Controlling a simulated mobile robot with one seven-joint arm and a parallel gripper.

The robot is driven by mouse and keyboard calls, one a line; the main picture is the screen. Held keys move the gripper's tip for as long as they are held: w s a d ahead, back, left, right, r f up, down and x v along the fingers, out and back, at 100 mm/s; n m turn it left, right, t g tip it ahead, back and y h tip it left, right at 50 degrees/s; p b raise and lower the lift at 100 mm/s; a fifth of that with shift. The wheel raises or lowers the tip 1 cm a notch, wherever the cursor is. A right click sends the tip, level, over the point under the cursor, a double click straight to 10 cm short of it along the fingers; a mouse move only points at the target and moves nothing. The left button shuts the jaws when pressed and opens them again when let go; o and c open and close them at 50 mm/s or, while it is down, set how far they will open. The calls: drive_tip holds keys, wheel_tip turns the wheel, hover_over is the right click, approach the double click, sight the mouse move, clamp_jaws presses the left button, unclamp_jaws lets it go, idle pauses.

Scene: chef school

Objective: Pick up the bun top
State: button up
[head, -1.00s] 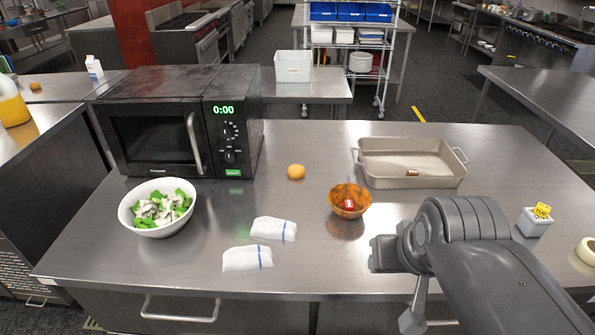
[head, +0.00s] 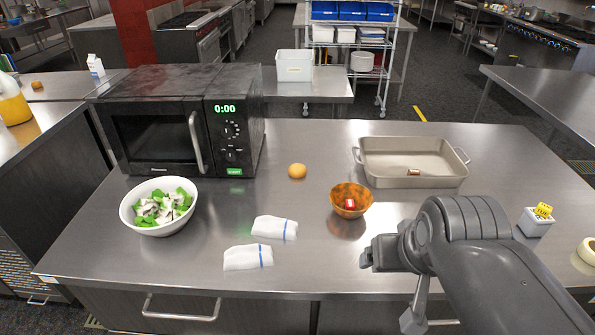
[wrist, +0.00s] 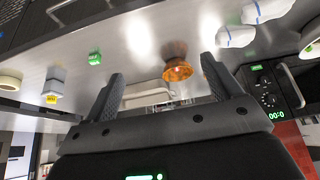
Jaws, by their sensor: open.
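The bun top looks to be a small round tan bun (head: 297,171) on the steel counter, just right of the microwave's front corner in the head view. I cannot pick it out in the wrist view. My gripper (wrist: 162,75) is open, with two dark fingers spread and nothing between them. In the head view my arm's end (head: 380,254) is over the front right of the counter, nearer the camera than the bun and to its right, well apart from it. The fingers do not show clearly there.
An orange bowl (head: 350,200) with a red item stands between my arm and the bun. Two white wrapped packets (head: 248,257), a salad bowl (head: 157,206), a microwave (head: 180,121) and a metal pan (head: 412,162) surround it. A similar round item (head: 37,85) is on the left counter.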

drive_tip(key=w+a+r, duration=0.2)
drive_tip(key=w+r, duration=0.2)
drive_tip(key=w, duration=0.7)
drive_tip(key=n+g+y, duration=0.1)
drive_tip(key=n, duration=0.3)
hover_over(298, 168)
drive_tip(key=s, duration=0.2)
drive_tip(key=f, duration=1.9)
drive_tip(key=shift+w+d+f, duration=0.15)
drive_tip(key=shift+w+d, duration=0.05)
drive_tip(key=shift+d, duration=0.05)
drive_tip(key=x, duration=0.5)
drive_tip(key=shift+s+f, duration=0.1)
drive_tip(key=shift+f, duration=0.35)
drive_tip(key=c, duration=1.1)
